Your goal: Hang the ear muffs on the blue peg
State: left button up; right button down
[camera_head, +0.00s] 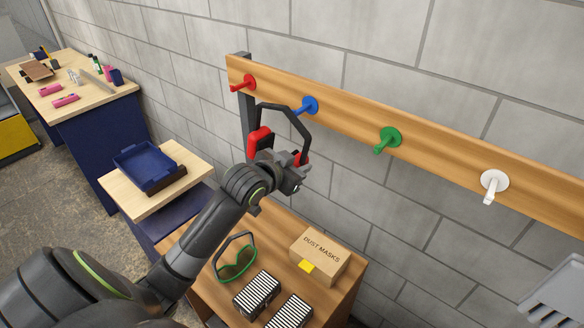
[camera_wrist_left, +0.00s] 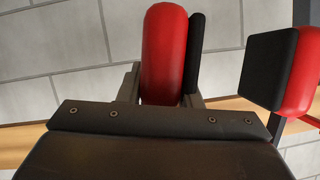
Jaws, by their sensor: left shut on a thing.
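The ear muffs have red cups and a dark angular headband (camera_head: 283,108). In the head view they are upright, band on top, in front of the wooden rail. My left gripper (camera_head: 275,162) is shut on one red cup (camera_head: 259,140); in the left wrist view that cup (camera_wrist_left: 165,50) sits between the fingers, and the other red cup with its black pad (camera_wrist_left: 290,70) is at the right. The blue peg (camera_head: 309,105) is on the rail, and its tip overlaps the band's upper right part. I cannot tell whether they touch. My right gripper is out of view.
The rail (camera_head: 350,118) also bears a red peg (camera_head: 247,83), a green peg (camera_head: 389,140) and a white peg (camera_head: 493,185), all empty. Below, a wooden table holds a dust masks box (camera_head: 318,255), green goggles (camera_head: 236,264) and striped boxes (camera_head: 257,294).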

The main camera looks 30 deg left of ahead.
pick_arm(q)
jog(key=shift+w+d+f+b, duration=0.15)
jog(key=shift+w+b, duration=0.45)
jog(key=shift+w, duration=0.45)
jog(key=shift+w+d+f+b, duration=0.15)
jog(key=shift+w+b, duration=0.4)
jog(key=shift+w, duration=0.45)
jog(key=shift+w+f, duration=0.2)
jog(key=shift+w, duration=0.35)
jog(key=shift+w+d+f, duration=0.1)
jog(key=shift+f, duration=0.05)
jog(key=shift+f, duration=0.1)
jog(key=o, duration=1.2)
